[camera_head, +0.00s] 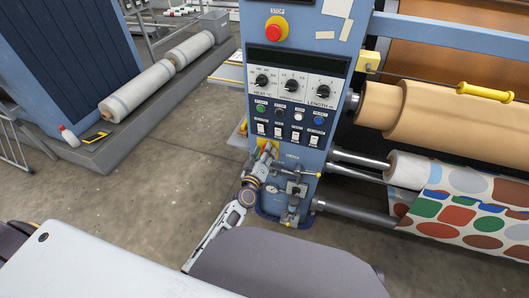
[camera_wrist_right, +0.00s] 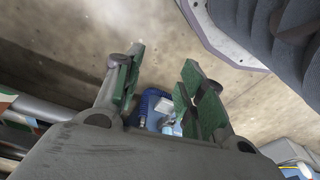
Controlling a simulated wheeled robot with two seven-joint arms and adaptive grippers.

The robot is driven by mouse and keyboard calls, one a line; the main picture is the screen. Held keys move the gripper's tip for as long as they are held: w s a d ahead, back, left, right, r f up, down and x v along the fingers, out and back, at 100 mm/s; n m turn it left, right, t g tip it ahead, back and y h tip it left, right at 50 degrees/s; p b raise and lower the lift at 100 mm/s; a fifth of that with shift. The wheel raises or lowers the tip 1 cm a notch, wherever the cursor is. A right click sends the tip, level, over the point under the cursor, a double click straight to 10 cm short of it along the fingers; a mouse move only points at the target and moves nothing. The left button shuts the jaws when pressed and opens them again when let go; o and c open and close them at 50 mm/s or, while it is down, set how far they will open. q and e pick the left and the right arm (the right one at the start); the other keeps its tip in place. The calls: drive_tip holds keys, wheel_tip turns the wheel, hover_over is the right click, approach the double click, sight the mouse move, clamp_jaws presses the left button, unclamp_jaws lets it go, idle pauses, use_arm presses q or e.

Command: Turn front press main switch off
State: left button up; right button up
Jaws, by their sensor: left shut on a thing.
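The front press control panel (camera_head: 292,112) stands upright in the middle of the head view, with a red stop button (camera_head: 276,29) on a yellow base above, dials, coloured buttons and small white switches. My left gripper (camera_head: 265,152) reaches up from below to the panel's lower left, under the white switches. It is shut at the main switch (camera_head: 274,149), of which only a little yellow shows; the gripper hides the rest, so its turned position cannot be told. In the right wrist view, my right gripper (camera_wrist_right: 160,92) is open, its green-padded fingers apart with nothing between them.
A valve-like fitting (camera_head: 296,189) sits on the press just right of my left gripper. Rollers with tan material (camera_head: 441,112) and patterned fabric (camera_head: 466,205) extend right. Floor (camera_head: 165,150) is clear left of the press.

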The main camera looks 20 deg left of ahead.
use_arm(q)
drive_tip(key=shift+a+f+n, duration=0.1)
drive_tip(key=shift+n, duration=2.3)
drive_tip(key=shift+a+f+n, duration=0.1)
drive_tip(key=shift+n, duration=2.3)
use_arm(e)
drive_tip(key=shift+s+a+r, duration=0.1)
drive_tip(key=shift+r, duration=0.15)
drive_tip(key=shift+w+r, duration=0.1)
drive_tip(key=shift+w, duration=0.15)
use_arm(q)
drive_tip(key=o, duration=1)
drive_tip(key=shift+d, duration=0.1)
drive_tip(key=shift+s, duration=0.15)
